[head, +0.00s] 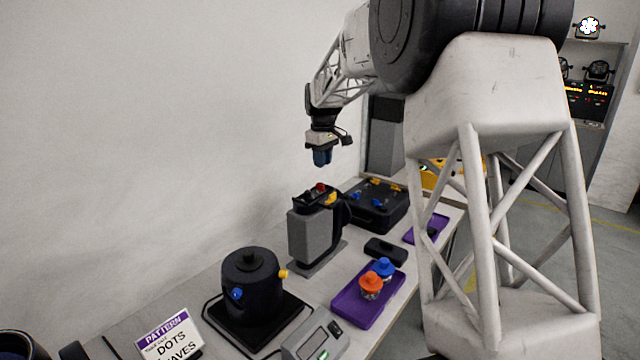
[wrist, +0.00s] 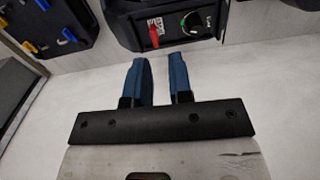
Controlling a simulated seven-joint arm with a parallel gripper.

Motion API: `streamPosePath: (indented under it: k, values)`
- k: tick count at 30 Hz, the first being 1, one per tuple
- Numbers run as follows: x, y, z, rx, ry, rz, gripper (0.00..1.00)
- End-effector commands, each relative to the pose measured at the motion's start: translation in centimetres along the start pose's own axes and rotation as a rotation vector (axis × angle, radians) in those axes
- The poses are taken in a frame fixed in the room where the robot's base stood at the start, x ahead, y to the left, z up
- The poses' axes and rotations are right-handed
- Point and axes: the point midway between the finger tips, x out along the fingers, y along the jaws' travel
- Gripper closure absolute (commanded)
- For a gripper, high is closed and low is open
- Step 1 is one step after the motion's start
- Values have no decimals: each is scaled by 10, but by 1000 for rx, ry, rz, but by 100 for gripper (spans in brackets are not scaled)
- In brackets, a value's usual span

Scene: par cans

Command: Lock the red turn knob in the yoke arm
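The red knob (head: 320,187) is a small red part on the dark top of a grey fixture (head: 312,235) standing on the bench. In the wrist view a red lever-like part (wrist: 154,33) shows on a black housing (wrist: 180,15) with white markings, just beyond my fingertips. A dark yoke arm (head: 345,212) seems to show at the fixture's right side; its joint with the knob is too small to make out. My gripper (head: 321,163) hangs above the fixture, apart from it. Its blue fingers (wrist: 160,62) are parted by a narrow gap, with nothing between them.
A black case (head: 378,217) with yellow and blue parts lies behind the fixture. A black pot-like can (head: 250,285) stands in front. A purple tray (head: 350,310) holds an orange and a blue knobbed piece. A wall runs along the left.

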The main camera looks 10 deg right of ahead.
Motion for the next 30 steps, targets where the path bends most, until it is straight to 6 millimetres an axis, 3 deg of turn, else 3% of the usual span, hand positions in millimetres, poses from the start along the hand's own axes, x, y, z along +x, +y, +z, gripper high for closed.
streamPosePath:
  k: [7, 22, 30]
  values:
    - [11, 12, -18, -31, -6, -5, 80]
    - [14, 12, -19, -33, -7, -6, 80]
    - [35, 12, -19, -32, -7, -7, 80]
